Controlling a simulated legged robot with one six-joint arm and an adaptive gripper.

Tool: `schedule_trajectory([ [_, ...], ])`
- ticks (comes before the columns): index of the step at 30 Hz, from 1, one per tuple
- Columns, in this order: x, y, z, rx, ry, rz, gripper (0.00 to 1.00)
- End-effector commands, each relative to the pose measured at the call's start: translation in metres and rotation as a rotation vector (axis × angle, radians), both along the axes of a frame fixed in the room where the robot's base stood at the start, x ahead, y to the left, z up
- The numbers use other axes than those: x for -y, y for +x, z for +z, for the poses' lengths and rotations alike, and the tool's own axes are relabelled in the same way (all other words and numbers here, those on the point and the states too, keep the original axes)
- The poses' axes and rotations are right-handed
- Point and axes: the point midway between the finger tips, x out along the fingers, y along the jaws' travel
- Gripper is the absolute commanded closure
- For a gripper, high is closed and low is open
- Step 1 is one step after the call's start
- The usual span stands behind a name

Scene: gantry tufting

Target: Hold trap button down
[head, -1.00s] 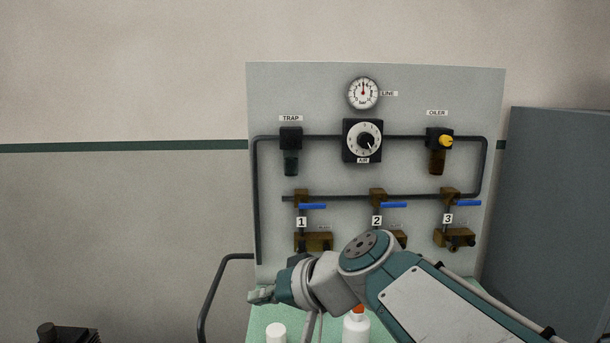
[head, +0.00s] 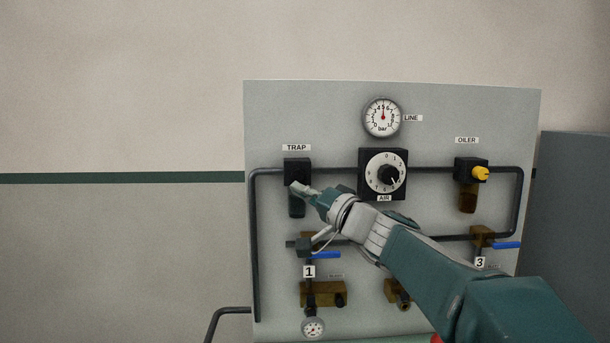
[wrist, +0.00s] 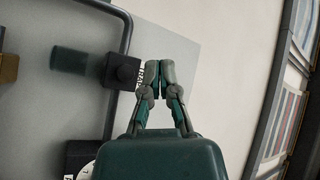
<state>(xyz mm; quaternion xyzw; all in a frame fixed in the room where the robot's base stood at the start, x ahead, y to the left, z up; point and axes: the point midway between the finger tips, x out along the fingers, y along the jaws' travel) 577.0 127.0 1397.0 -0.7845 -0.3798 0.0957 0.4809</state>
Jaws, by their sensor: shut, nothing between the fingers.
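The trap unit is a black block (head: 297,168) with a dark green bowl (head: 297,207) below it, under a TRAP label (head: 296,147) at the panel's upper left. My gripper (head: 294,187) is shut and empty, its tips overlapping the block's lower front in the head view. In the wrist view the closed fingertips (wrist: 159,72) show beside the block (wrist: 123,72), over the edge of its label. I cannot make out a separate button, and I cannot tell whether the tips touch the unit.
The grey panel (head: 330,105) carries a LINE gauge (head: 383,117), an AIR dial (head: 386,172) and a yellow-knobbed OILER (head: 471,172). Blue-handled valves sit below; my arm hides the middle one. A black pipe (head: 254,240) runs down left of the trap. A grey cabinet (head: 578,220) stands right.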

Motion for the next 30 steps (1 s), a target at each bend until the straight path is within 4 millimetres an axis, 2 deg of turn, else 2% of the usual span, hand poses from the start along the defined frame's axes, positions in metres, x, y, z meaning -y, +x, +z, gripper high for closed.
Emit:
schedule_trajectory([
  [14, 0.000, 0.007, 0.001, 0.004, 0.008, -0.004, 1.00],
  [30, 0.000, 0.071, 0.001, 0.004, 0.008, -0.004, 1.00],
])
